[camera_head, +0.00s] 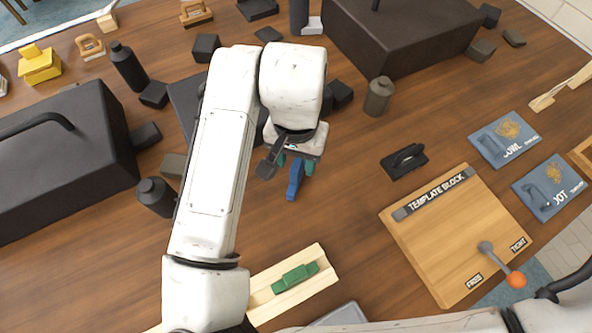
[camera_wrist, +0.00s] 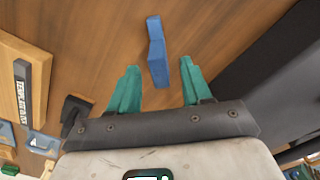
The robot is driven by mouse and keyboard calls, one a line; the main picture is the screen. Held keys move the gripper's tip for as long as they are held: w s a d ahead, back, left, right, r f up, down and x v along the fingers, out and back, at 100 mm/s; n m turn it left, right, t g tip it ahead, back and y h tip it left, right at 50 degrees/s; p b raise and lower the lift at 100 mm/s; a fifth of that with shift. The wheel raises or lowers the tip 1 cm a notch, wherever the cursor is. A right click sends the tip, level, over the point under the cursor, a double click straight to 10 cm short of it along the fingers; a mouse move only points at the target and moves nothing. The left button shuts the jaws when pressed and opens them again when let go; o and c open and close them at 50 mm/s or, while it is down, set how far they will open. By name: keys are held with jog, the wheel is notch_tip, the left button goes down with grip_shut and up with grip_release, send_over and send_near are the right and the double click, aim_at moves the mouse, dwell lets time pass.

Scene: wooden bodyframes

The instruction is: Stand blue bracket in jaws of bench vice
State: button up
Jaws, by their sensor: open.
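In the wrist view the bracket (camera_wrist: 157,55) is a narrow blue piece with a bend or step. My gripper (camera_wrist: 159,68) is open, with teal fingers apart on either side of the bracket's near end. I see a gap on each side, and cannot tell how high the fingertips are above the table. My arm hides part of the table. I cannot make out a bench vice for certain.
A wooden template block (camera_head: 425,249) with an orange-knobbed lever (camera_head: 515,280) stands at right. A green piece (camera_head: 295,277) lies on a pale wooden rail (camera_head: 262,305) below. Large dark cases (camera_head: 60,170) (camera_head: 400,35) stand left and behind. Table between bracket and template block is mostly clear.

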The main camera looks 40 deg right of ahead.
jog(key=shift+f, duration=1.3)
jog(key=shift+c, duration=0.4)
grip_shut()
